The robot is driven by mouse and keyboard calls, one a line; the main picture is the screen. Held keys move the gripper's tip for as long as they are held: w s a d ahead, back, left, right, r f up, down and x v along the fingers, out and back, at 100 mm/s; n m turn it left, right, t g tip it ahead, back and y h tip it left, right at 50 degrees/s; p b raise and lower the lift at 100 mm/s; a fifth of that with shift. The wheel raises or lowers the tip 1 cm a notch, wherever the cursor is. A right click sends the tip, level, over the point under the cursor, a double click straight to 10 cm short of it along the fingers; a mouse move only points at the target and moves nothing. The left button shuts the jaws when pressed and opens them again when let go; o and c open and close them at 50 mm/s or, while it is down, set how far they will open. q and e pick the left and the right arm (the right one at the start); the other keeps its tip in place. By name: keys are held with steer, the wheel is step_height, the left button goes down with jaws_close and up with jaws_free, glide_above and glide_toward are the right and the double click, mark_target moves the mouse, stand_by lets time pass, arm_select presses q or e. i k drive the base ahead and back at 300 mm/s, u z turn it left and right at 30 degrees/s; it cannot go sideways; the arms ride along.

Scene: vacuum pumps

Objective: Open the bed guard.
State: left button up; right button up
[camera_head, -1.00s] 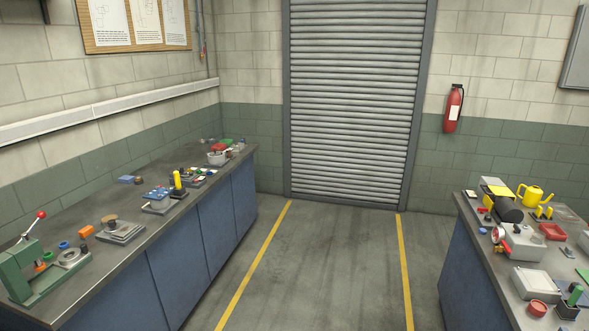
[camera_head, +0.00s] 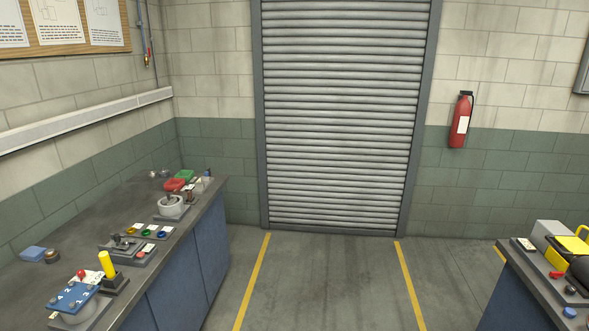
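I cannot tell for sure which thing is the bed guard. On the right bench, at the lower right edge, a yellow part (camera_head: 568,246) sits beside a grey box (camera_head: 549,233) and a black rounded body, partly cut off by the frame. On the left bench a blue plate with white numbers (camera_head: 73,297) lies on a grey base at the near end. A yellow upright handle (camera_head: 107,264) stands behind it on a dark base. Neither of my grippers is in view.
The left bench (camera_head: 105,221) runs along the left wall, and the right bench (camera_head: 515,265) stands at the lower right. Open floor (camera_head: 322,285) with yellow lines lies between them, up to a closed roller shutter (camera_head: 340,120). A fire extinguisher (camera_head: 460,121) hangs on the far wall.

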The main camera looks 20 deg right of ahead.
mark_target(576, 245)
steer(key=z, duration=0.6)
steer(key=i, duration=1.9)
steer(key=z, duration=1)
